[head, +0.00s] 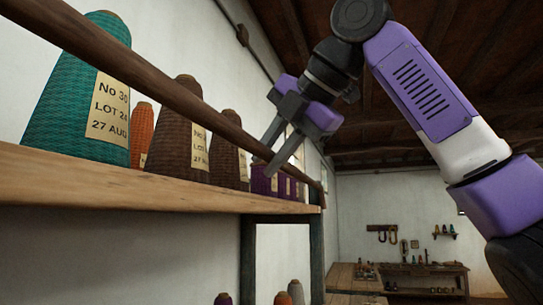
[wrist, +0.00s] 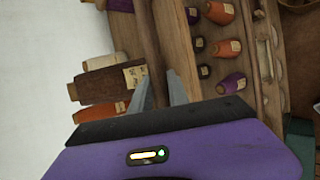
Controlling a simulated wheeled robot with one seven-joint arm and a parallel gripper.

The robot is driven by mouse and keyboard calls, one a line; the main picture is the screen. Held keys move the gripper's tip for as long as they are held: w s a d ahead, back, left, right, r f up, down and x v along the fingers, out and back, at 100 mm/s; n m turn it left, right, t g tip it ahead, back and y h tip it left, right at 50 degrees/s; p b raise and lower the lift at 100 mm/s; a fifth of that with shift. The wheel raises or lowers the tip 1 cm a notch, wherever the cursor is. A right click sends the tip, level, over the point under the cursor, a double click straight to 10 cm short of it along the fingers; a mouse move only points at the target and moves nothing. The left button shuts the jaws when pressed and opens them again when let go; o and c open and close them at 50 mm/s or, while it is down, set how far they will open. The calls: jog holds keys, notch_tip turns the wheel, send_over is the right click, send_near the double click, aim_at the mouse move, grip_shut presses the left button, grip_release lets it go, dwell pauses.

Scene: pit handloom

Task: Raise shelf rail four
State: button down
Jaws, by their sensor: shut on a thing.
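A dark brown wooden shelf rail (head: 150,80) slants across the head view in front of the yarn cones, above the shelf board (head: 100,185). Its far end comes down near a dark post at the shelf's end. My gripper (head: 272,157) is shut on the rail toward that far end, with its two fingers on either side of it. No number shows on the rail.
Labelled cones stand behind the rail: teal (head: 85,90), orange (head: 141,130), brown (head: 182,130) and purple (head: 262,181). The white wall is close behind them. More cones sit below the shelf. A workbench (head: 425,275) stands at the far wall. Open room lies to the right.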

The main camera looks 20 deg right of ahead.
jog(key=shift+r, duration=0.1)
jog(key=c, duration=1.3)
grip_release()
jog(key=shift+w+a, duration=0.1)
jog(key=shift+a, duration=0.05)
jog(key=shift+b+v, duration=0.65)
jog(key=shift+v, duration=3.25)
